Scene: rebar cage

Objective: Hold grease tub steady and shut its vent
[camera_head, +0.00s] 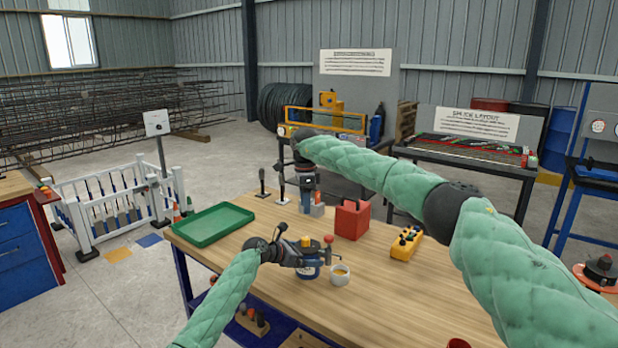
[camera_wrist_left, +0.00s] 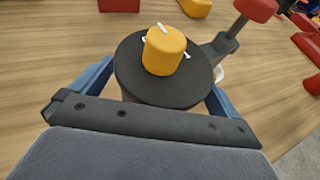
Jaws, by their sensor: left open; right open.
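The grease tub (camera_head: 309,272) stands on the wooden table in the head view, blue and pale below a dark lid. In the left wrist view its round dark lid (camera_wrist_left: 130,75) carries a yellow cap (camera_wrist_left: 165,50) with small white tabs. A grey post with a red knob (camera_wrist_left: 256,9) stands at the lid's edge; I cannot tell if it is joined to the lid. My left gripper (camera_head: 310,260) is open, with its blue fingers on both sides of the tub; contact is unclear. My right gripper (camera_head: 308,200) is open, pointing down behind the tub, apart from it.
A white cup (camera_head: 340,275) stands close right of the tub. A green tray (camera_head: 213,224), a red box (camera_head: 351,220) and a yellow control box (camera_head: 405,243) are on the table (camera_head: 400,305). Dark-handled tools stand behind. The table's front right is mostly clear.

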